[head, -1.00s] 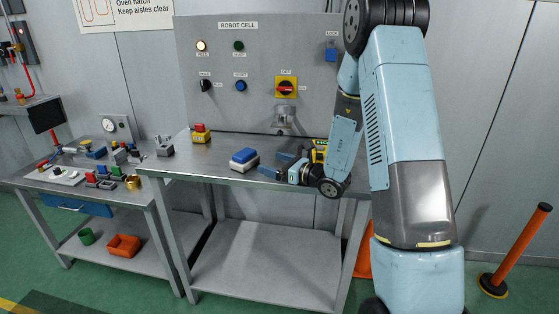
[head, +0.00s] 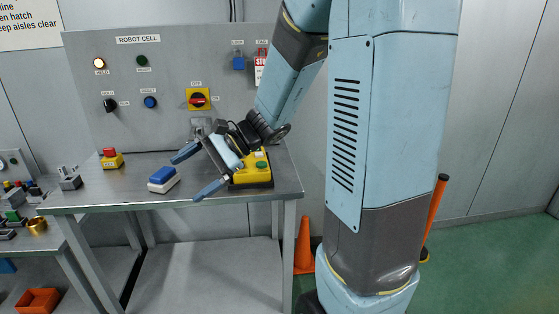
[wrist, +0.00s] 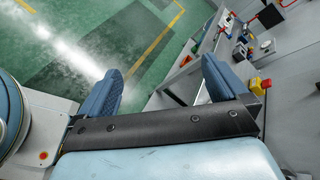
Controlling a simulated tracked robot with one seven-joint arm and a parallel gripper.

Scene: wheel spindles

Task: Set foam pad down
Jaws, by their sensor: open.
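The foam pad (head: 164,179), a small block with a blue top and white lower part, lies flat on the metal workbench (head: 115,192) near its front edge. My gripper (head: 184,180) is to the right of the pad, with its two blue fingers spread wide and nothing between them. The fingers appear raised above the bench and apart from the pad. In the wrist view my gripper (wrist: 160,64) is also open and empty, and the pad does not show there.
A yellow stop box with a red button (head: 110,158) stands at the back left. The control panel (head: 150,65) rises behind. An orange cone (head: 304,250) stands right of the bench.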

